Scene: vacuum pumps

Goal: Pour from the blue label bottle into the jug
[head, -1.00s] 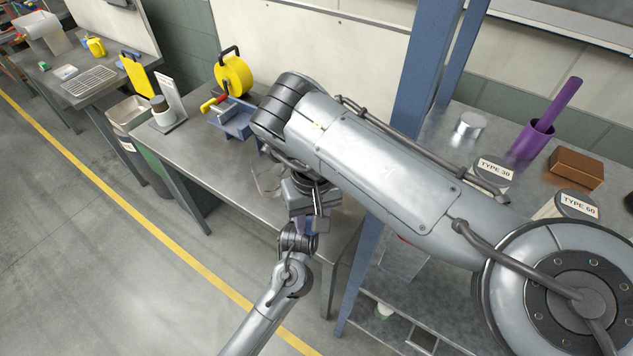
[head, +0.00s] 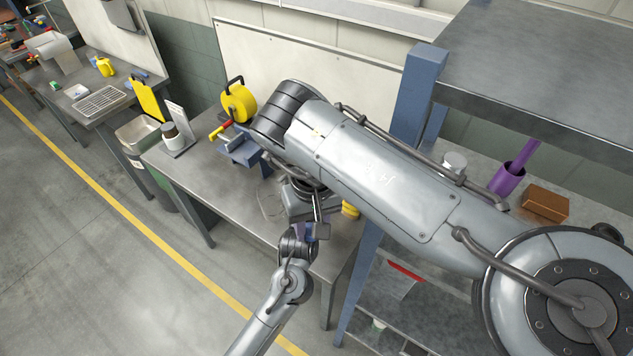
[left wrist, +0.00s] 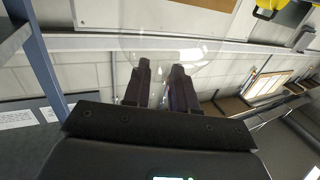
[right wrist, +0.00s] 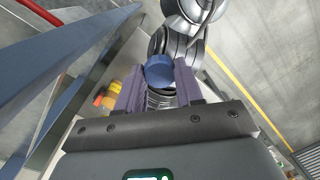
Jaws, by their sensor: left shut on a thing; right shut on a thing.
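In the left wrist view my left gripper (left wrist: 160,68) has its two dark fingers close together on a clear, rounded vessel (left wrist: 150,45), which appears to be the jug. Its faint outline also shows in the head view (head: 268,203), over the bench. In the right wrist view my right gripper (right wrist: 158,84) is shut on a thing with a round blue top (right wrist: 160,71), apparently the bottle. Its label and most of its body are hidden. In the head view both grippers are close together near the bench's front edge, largely covered by my arms. I cannot see any liquid flowing.
A yellow reel (head: 238,103) and a blue fixture (head: 242,148) stand on the bench (head: 200,177). A blue post (head: 412,105) and a grey shelf (head: 535,75) are at the right.

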